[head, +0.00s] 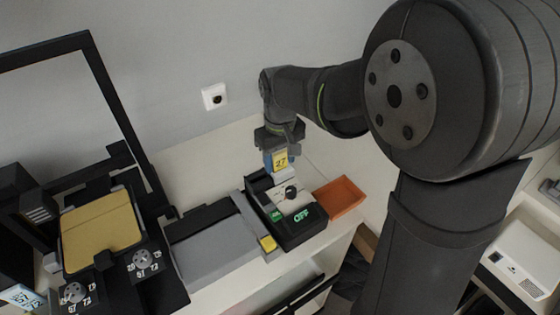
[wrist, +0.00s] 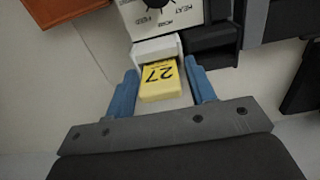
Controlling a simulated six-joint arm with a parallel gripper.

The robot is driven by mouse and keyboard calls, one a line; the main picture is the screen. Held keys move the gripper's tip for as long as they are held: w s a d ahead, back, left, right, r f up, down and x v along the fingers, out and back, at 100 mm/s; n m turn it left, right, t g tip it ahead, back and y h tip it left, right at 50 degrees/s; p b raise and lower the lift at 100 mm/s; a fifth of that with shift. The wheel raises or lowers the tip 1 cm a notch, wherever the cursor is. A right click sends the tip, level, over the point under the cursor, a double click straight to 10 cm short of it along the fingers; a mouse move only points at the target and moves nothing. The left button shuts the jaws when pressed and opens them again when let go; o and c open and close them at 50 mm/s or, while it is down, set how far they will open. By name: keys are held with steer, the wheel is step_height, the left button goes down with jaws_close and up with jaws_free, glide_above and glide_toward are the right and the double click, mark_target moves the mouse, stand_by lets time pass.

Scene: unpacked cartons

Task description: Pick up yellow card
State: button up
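A yellow card (wrist: 160,82) marked 27 sits in a white slot holder (wrist: 156,49) on the front of a dial device. In the head view the card (head: 281,161) shows just below my wrist. My gripper (wrist: 161,68) has its blue fingers on the left and right sides of the card, with a narrow gap on each side. It is open and not shut on the card. In the head view my gripper (head: 277,165) hides part of the holder, and the far finger is hard to make out.
The dark device (head: 303,241) with a green OFF display stands right below. An orange tray (head: 340,196) is to its right. A grey flat unit (head: 215,250) and a printer-like machine with a yellow plate (head: 101,229) are to the left. A wall (head: 180,60) rises behind.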

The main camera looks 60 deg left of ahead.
steer(key=c, duration=0.8)
